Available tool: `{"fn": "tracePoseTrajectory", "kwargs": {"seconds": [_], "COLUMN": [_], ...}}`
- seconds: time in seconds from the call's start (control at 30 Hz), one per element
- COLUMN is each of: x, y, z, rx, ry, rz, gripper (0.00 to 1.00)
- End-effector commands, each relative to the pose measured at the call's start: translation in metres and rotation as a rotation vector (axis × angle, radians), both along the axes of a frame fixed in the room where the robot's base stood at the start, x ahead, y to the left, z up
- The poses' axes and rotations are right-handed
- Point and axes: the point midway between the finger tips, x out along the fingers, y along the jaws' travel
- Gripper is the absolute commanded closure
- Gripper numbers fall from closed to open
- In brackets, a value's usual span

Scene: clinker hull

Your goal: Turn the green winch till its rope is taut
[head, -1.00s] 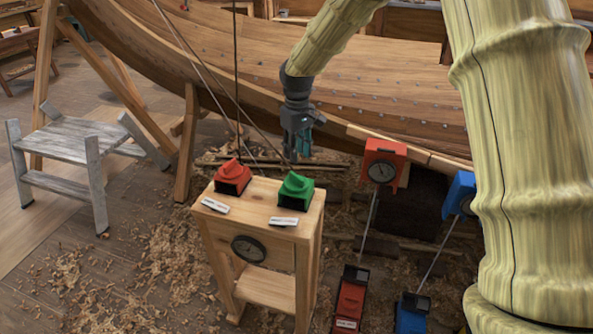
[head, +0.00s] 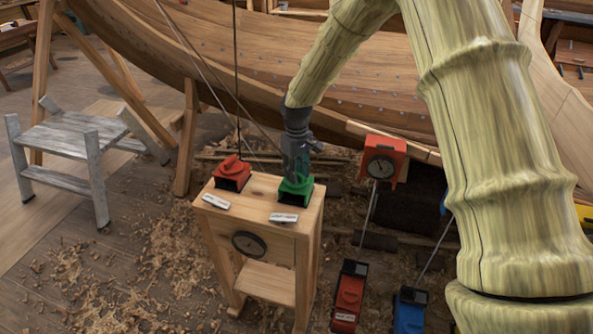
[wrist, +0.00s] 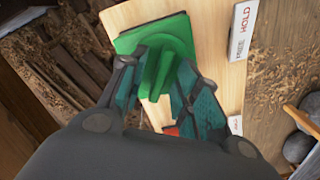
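The green winch (head: 297,194) sits on top of the wooden stand, on its right side, with a white card (head: 284,217) in front of it. In the wrist view its raised green part (wrist: 168,62) lies between the two teal-padded fingers of my gripper (wrist: 158,70). My gripper, also in the head view (head: 298,172), points down over the winch with its fingers apart. I cannot tell whether a finger touches the green part. The red winch (head: 232,173) stands to the left. A dark line rises by it; the green winch's own rope is hard to make out.
The wooden stand (head: 258,214) carries a round dial (head: 249,246) on its front. A red box with a dial (head: 382,162) stands to the right, with red (head: 349,295) and blue (head: 410,312) units on the floor. The hull (head: 370,100) is behind. A grey trestle (head: 75,145) stands left.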

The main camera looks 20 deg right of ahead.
Motion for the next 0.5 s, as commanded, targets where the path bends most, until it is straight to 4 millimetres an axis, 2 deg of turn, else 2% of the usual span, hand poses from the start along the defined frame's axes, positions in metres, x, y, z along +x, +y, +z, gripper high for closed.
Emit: {"fn": "tracePoseTrajectory", "kwargs": {"seconds": [0.03, 0.2, 0.5], "x": [0.0000, 0.0000, 0.0001], "y": [0.0000, 0.0000, 0.0000], "z": [0.0000, 0.0002, 0.0007], "rx": [0.000, 0.000, 0.000], "ry": [0.000, 0.000, 0.000], "rz": [0.000, 0.000, -0.012], "gripper": [0.72, 1.00, 1.00]}}
